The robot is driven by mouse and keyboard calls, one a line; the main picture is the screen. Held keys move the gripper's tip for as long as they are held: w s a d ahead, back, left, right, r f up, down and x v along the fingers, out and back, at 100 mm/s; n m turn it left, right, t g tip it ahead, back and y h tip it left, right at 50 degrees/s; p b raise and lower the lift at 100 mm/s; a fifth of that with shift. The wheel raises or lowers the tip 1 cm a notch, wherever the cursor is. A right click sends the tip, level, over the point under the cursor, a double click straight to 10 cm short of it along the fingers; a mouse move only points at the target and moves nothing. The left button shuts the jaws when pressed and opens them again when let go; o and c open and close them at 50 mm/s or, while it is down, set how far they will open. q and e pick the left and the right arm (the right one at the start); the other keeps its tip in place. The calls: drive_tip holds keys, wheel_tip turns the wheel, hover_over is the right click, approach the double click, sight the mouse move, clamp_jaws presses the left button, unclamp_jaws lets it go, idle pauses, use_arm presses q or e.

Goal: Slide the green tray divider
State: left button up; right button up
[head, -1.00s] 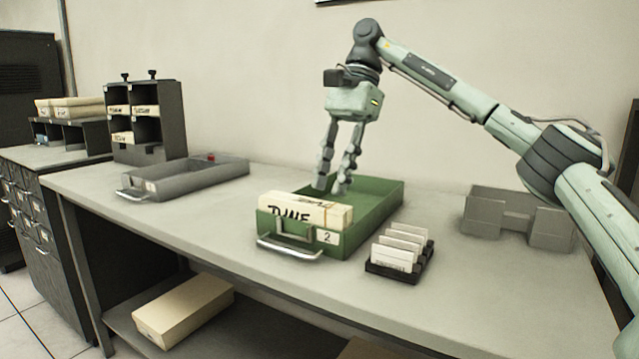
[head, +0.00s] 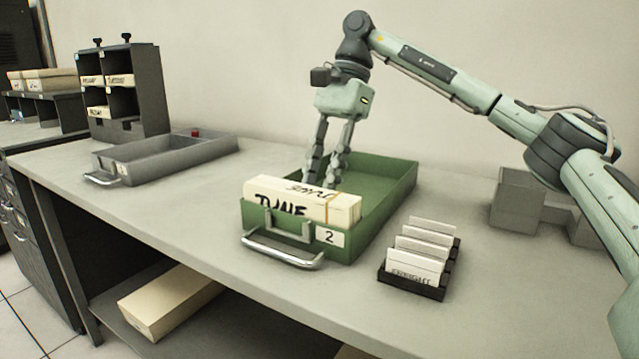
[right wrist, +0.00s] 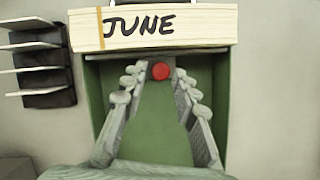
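The green tray (head: 388,190), labelled 2 with a metal front handle, sits on the bench. A block of cards marked JUNE (head: 300,200) stands at its front, and shows in the right wrist view (right wrist: 165,27). A red round knob (right wrist: 160,71) shows just behind the cards, likely on the divider; the divider plate itself cannot be made out clearly. My right gripper (head: 322,182) points down into the tray behind the cards. In the right wrist view its fingers are apart, one each side of the knob, with small gaps visible. My left gripper is not in view.
A black rack of white cards (head: 420,258) stands close to the green tray's right. A grey tray (head: 165,160) lies to the left, a dark pigeonhole unit (head: 125,90) behind it. A grey holder (head: 518,200) stands at right. Bench space between the trays is clear.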

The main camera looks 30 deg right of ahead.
drive_tip(key=shift+s+a+f, duration=0.1)
drive_tip(key=shift+a+f, duration=0.15)
drive_tip(key=shift+f, duration=0.35)
clamp_jaws()
